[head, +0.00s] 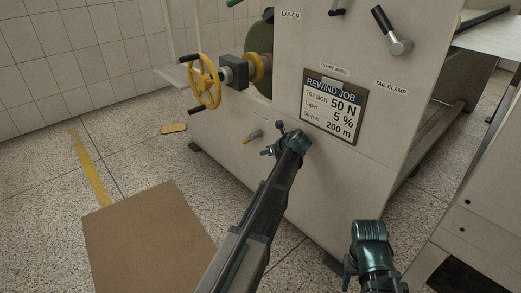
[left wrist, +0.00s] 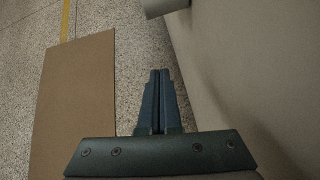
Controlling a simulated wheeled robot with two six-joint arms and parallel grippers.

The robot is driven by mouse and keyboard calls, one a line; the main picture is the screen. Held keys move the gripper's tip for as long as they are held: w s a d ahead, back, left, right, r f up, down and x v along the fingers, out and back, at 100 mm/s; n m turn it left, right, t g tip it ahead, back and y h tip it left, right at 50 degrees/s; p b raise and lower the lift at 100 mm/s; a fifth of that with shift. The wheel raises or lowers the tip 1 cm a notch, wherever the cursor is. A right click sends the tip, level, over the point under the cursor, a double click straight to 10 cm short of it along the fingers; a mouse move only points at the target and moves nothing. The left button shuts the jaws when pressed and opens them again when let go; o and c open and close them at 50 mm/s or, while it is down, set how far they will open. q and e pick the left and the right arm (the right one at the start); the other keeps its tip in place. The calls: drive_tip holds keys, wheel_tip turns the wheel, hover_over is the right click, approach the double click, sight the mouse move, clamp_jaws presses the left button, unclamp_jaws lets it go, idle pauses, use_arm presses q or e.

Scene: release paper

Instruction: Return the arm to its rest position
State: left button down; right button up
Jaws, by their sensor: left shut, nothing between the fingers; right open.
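My left arm (head: 262,205) reaches up from the bottom of the head view to the front of the grey machine. My left gripper (head: 267,151) is at its far end, in front of the machine's lower panel. In the left wrist view its two fingers (left wrist: 158,100) lie together with nothing between them. My right gripper (head: 348,268) is low in the head view, beside the teal wrist of my right arm (head: 371,250). It is open, and its fingertips are mostly hidden.
The grey machine (head: 230,135) carries a yellow handwheel (head: 206,82), a rewind job card (head: 333,107) and a black lever (head: 391,30). A brown mat (head: 145,240) lies on the speckled floor at left. A grey cabinet (head: 475,215) stands at right.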

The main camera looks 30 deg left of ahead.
use_arm(q)
drive_tip(key=shift+s+d+r, duration=0.2)
drive_tip(key=shift+d+r, duration=0.1)
drive_tip(key=shift+d, duration=0.1)
drive_tip(key=s+d+r+n+g+h+p, duration=0.15)
drive_tip(key=s+d+r+n+p, duration=0.4)
drive_tip(key=s+d, duration=0.55)
drive_tip(key=s+d+r+n+g+h+p, duration=0.1)
drive_tip(key=s+d+r+n+h+p, duration=0.15)
drive_tip(key=s+d+n+p, duration=0.75)
drive_tip(key=s+d+r+n+g+h+p, duration=0.25)
drive_tip(key=s+d+n, duration=0.5)
drive_tip(key=s, duration=0.65)
wheel_tip(320, 180, up, 37)
drive_tip(key=d+m+h+p, duration=0.1)
drive_tip(key=p, duration=3.6)
drive_tip(key=shift+w+d+r+m+t+p, duration=0.15)
drive_tip(key=shift+w+d+m+t+p, duration=0.15)
drive_tip(key=shift+m, duration=0.1)
